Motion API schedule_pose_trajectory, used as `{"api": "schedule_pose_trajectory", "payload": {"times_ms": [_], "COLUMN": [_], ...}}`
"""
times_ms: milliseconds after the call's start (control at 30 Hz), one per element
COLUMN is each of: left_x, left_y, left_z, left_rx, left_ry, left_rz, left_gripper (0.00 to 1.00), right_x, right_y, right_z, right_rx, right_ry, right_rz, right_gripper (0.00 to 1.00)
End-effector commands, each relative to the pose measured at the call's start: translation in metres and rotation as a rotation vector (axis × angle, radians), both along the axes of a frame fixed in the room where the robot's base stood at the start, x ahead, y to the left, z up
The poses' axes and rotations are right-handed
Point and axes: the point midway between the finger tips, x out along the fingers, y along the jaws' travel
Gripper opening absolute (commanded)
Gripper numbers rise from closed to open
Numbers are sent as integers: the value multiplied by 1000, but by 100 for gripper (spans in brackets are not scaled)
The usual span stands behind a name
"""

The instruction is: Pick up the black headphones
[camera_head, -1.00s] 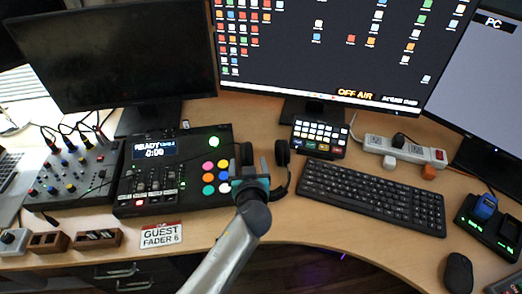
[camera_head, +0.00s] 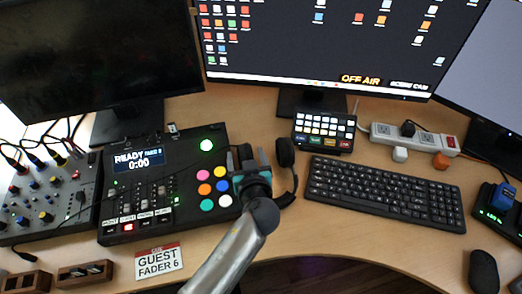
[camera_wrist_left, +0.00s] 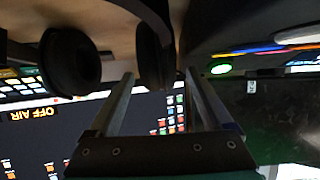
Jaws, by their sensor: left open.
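The black headphones stand on the desk between the mixer console and the keyboard, with the right ear cup (camera_head: 285,152) clear in the head view. My left gripper (camera_head: 252,163) is in front of them and hides much of the other cup. In the left wrist view, one ear cup (camera_wrist_left: 154,52) lies in line with the opening between the open fingertips (camera_wrist_left: 160,74). The other cup (camera_wrist_left: 70,62) is outside the fingers, to the left. I cannot tell whether the fingers touch the cup. My right gripper is not in view.
The mixer console (camera_head: 155,190) with coloured buttons is close on the left. The keyboard (camera_head: 385,192) is on the right, and a small button pad (camera_head: 323,132) is behind. A monitor (camera_head: 320,40) stands at the back. A guest sign (camera_head: 158,261) lies in front of the console.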

Motion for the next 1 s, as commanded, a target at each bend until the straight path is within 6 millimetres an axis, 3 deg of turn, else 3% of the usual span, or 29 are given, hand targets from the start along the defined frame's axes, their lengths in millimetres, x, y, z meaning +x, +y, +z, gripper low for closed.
{"api": "schedule_pose_trajectory", "payload": {"times_ms": [167,367,633,1000], "left_x": [-3,-3,-3,-2], "left_y": [-2,-2,-2,-2], "left_z": [-2,-2,-2,-2], "left_rx": [-1,-1,-1,-1], "left_ry": [0,0,0,0], "left_rz": [1,1,1,1], "left_gripper": [84,83,52,11], "right_x": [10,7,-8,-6], "right_y": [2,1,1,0], "right_z": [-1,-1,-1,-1], "right_rx": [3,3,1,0], "right_ry": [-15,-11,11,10], "right_rz": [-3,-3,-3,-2], "right_gripper": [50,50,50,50]}}
